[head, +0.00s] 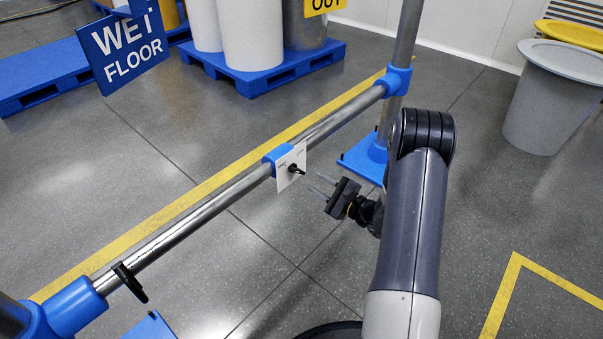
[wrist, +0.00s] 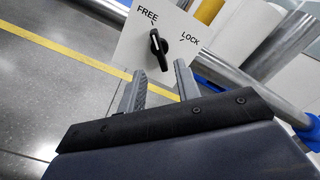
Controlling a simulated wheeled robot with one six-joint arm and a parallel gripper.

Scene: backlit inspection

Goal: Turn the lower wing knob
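A black wing knob (head: 296,169) sits on a white plate (head: 285,178) fixed to the steel rail by a blue clamp. In the wrist view the knob (wrist: 158,47) stands in front of the plate (wrist: 190,25), marked FREE at left and LOCK at right. Its upper end points close to the FREE mark. My gripper (head: 314,182) is just right of the plate in the head view, aimed at the knob. In the wrist view its fingers (wrist: 159,72) are open and apart, with the knob beyond and between their tips, seemingly not touched.
The steel rail (head: 225,195) runs diagonally to an upright post with a blue base (head: 363,158). A black lever-like part (head: 129,282) hangs on the rail at lower left. A grey bin (head: 550,97) and blue pallets stand behind.

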